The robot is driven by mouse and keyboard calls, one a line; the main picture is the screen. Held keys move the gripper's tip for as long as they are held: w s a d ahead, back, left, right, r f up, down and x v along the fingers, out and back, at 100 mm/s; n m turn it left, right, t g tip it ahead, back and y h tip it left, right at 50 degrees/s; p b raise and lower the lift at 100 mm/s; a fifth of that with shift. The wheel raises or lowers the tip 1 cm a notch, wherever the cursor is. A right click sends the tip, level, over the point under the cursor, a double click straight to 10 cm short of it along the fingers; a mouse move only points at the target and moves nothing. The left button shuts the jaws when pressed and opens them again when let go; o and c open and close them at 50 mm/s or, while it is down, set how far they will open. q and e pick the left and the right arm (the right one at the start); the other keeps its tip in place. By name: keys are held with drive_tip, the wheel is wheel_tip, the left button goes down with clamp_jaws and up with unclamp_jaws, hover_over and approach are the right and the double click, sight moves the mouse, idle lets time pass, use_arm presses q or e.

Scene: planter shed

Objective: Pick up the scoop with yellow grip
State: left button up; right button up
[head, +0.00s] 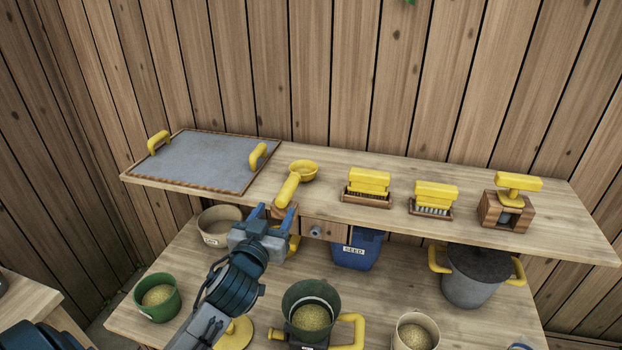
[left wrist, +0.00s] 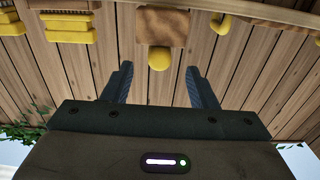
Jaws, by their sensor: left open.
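The scoop with yellow grip (head: 288,189) lies on a small wooden rest (head: 284,212) on the upper shelf. Its round yellow bowl points to the back and its grip to the front. My left gripper (head: 273,212) is open and empty, just in front of the grip's near end and apart from it. In the left wrist view the grip's rounded yellow end (left wrist: 159,60) shows between the two fingers, with the brown rest (left wrist: 160,25) behind it. The rest of the scoop is hidden there. My right gripper is not in view.
A grey tray (head: 215,160) with yellow handles stands left of the scoop. Two yellow-backed brushes (head: 368,182) (head: 434,196) and a wooden block with yellow handle (head: 507,206) stand to the right. Below are a blue seed bin (head: 354,256), a pot (head: 470,280) and several grain containers.

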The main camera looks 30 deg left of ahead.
sight(280, 202)
use_arm(q)
drive_tip(key=x, duration=0.3)
drive_tip(key=shift+p, duration=0.3)
drive_tip(key=shift+w+r+p, duration=0.1)
drive_tip(key=shift+w+p, duration=0.2)
drive_tip(key=shift+w, duration=0.05)
drive_tip(key=p+x, duration=0.1)
drive_tip(key=x, duration=0.2)
drive_tip(key=shift+w+a+p, duration=0.1)
drive_tip(key=shift+w+p, duration=0.1)
drive_tip(key=shift+p, duration=0.2)
drive_tip(key=shift+w+a, duration=0.1)
drive_tip(key=shift+w, duration=0.35)
drive_tip(key=shift+s, duration=0.1)
drive_tip(key=c, duration=1.1)
